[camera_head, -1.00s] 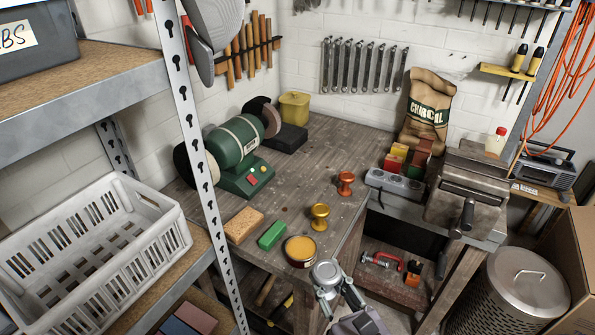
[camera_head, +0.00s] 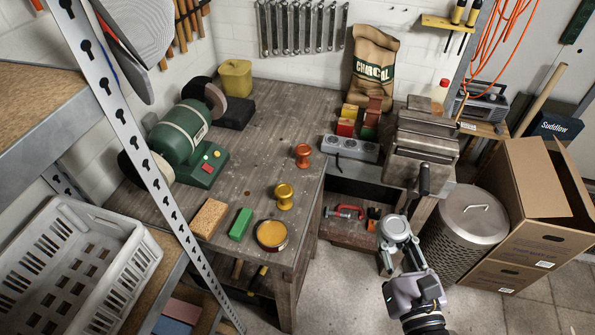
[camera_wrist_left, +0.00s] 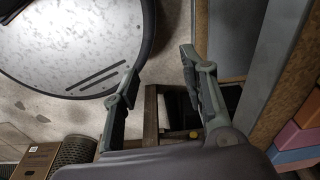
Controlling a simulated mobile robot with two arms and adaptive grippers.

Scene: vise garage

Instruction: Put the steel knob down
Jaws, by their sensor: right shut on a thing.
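The steel knob (camera_head: 396,228) is a round silvery piece held at the end of my right gripper (camera_head: 398,242), which is shut on it. In the head view it hangs in the air over the floor, right of the workbench's (camera_head: 245,155) front corner and in front of the vise-like grey machine. A brass knob (camera_head: 284,198) and a copper-coloured knob (camera_head: 303,155) stand upright on the workbench. My left gripper (camera_wrist_left: 160,68) shows only in the left wrist view, with its fingers apart and nothing between them.
A yellow-topped tin (camera_head: 271,234), a green block (camera_head: 240,224) and a tan block (camera_head: 209,219) lie near the bench's front edge. A green grinder (camera_head: 180,137) stands behind them. A lidded metal bin (camera_head: 472,215) and cardboard boxes (camera_head: 530,205) stand right. The bench middle is clear.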

